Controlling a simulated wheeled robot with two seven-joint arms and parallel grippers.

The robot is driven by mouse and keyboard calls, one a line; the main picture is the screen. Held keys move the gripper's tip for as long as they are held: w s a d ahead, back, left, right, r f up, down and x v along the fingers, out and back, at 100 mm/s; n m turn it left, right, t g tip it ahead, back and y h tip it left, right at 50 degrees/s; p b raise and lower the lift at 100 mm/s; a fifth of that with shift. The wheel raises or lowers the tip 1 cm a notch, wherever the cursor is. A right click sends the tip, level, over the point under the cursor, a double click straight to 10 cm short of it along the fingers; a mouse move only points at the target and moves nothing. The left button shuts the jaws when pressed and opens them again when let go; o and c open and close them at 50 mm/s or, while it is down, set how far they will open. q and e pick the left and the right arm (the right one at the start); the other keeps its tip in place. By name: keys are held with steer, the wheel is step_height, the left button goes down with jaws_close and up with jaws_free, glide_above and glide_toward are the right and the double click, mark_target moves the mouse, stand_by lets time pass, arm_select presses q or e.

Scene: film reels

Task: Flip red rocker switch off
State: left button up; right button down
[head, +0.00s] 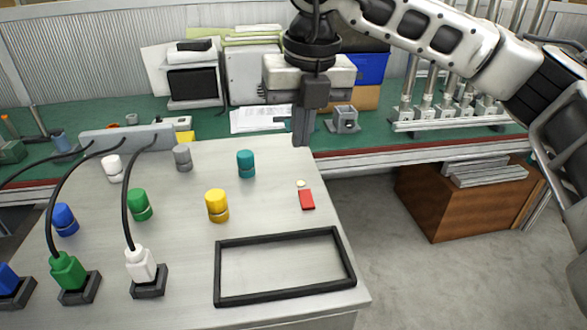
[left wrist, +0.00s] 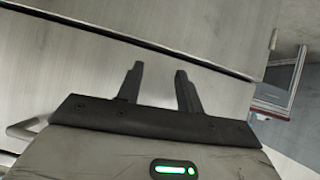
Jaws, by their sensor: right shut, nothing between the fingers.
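The red rocker switch (head: 307,200) sits on the pale metal panel top (head: 265,203), near its right side. A small pale round indicator (head: 300,183) is just behind it. My right gripper (head: 302,143) points down with its fingers shut and empty. In the picture it is above the switch and apart from it. My left gripper shows only in the left wrist view (left wrist: 160,68). Its two fingers are apart, with nothing between them, facing grey metal panels. Which way the switch is tipped is too small to tell.
A black rectangular frame (head: 218,270) lies in front of the switch. Teal (head: 246,164) and yellow (head: 217,206) knobs stand to its left. Green (head: 68,272) and white (head: 140,265) plugs with black cables stand farther left. A green workbench (head: 375,139) with equipment runs behind.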

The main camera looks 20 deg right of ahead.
mark_target(305, 193)
steer(key=shift+w+d+r+m+h, duration=0.15)
steer(key=shift+d+r+h, duration=0.05)
steer(key=shift+d+r, duration=0.2)
steer(key=shift+w+d+r+m+h, duration=0.1)
steer(key=shift+d+r+m+h, duration=0.15)
steer(key=shift+d, duration=0.25)
steer(key=f, duration=0.4)
steer(key=w+f+p, duration=0.1)
steer(key=f, duration=0.3)
steer(key=w+f, duration=0.1)
steer(key=f, duration=0.3)
steer(key=shift+w+d+f, duration=0.1)
steer(key=shift+d+f, duration=0.15)
steer(key=shift+f, duration=0.1)
steer(key=shift+w+f+p, duration=0.1)
steer(key=shift+f+p, duration=0.2)
steer(key=shift+f, duration=0.25)
arm_select(q)
steer(key=shift+a+r, duration=0.1)
steer(key=shift+a, duration=0.1)
steer(key=shift+r, duration=0.1)
